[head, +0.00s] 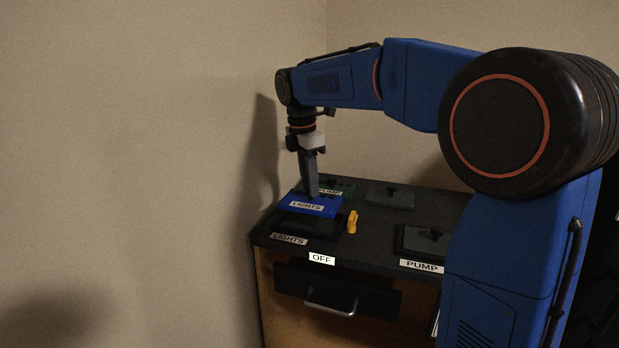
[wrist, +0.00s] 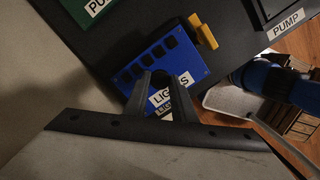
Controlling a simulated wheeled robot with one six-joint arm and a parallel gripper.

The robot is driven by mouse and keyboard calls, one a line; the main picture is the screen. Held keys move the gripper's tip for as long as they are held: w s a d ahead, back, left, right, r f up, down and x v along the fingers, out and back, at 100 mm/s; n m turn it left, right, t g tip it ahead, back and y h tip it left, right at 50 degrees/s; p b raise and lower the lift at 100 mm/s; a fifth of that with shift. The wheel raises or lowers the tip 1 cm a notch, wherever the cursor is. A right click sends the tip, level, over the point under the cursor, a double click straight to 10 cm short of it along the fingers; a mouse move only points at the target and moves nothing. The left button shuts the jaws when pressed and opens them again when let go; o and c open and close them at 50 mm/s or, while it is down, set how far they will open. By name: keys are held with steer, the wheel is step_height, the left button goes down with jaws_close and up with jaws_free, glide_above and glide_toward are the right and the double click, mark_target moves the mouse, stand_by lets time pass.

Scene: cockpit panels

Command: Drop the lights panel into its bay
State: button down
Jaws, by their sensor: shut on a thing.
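The blue lights panel (head: 325,207), with a white LIGHTS label, is held roughly level by my gripper (head: 312,194) at the cabinet's back left. In the wrist view, the fingers (wrist: 163,80) are shut on the dark knob in the middle of the panel (wrist: 190,62). The dark lights bay (head: 302,226) shows in front of and below the panel, with its own LIGHTS label (head: 289,239) at the front. The panel appears a little above the bay and covers its back part. The exact gap cannot be told.
A yellow lever (head: 352,222) stands close to the bay's right side. A green PUMP panel (head: 343,189) lies behind the blue one. A grey knobbed panel (head: 390,198) and the pump bay (head: 423,241) are to the right. The wall (head: 200,150) is close on the left.

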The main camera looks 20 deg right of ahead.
mark_target(310, 200)
steer(key=shift+f, duration=1.8)
steer(key=shift+f, duration=1.1)
steer(key=c, duration=1.4)
jaws_free()
step_height(310, 200, up, 17)
steer(key=a, duration=0.2)
steer(key=shift+s, duration=0.2)
steer(key=shift+r, duration=0.1)
